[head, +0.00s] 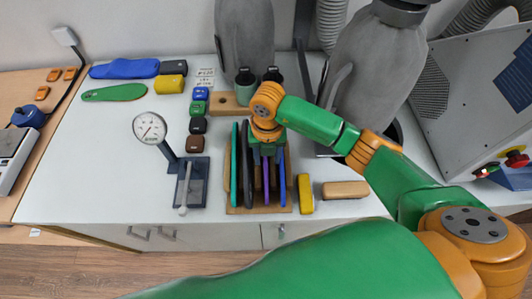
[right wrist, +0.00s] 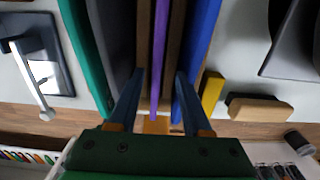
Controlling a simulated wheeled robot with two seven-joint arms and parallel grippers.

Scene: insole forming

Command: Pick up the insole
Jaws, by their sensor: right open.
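Several thin insoles stand on edge in a wooden rack (head: 238,209) at the middle of the table. They include a teal-green insole (head: 234,165), a black one (head: 247,185), a purple one (head: 266,180) and a blue one (head: 281,180). My right gripper (head: 267,153) is above the rack, pointing down. In the right wrist view its jaws (right wrist: 158,75) are open, with the purple insole (right wrist: 158,50) between the two fingers. The blue insole (right wrist: 203,35) is just right of the right finger. Contact cannot be told. My left gripper is not in view.
A dial gauge (head: 150,128) on a stand is left of the rack. A yellow block (head: 305,194) and a tan brush-like block (head: 345,190) lie right of it. A blue insole (head: 124,68) and a green insole (head: 115,92) lie flat at the back left. Grey forms stand behind the rack.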

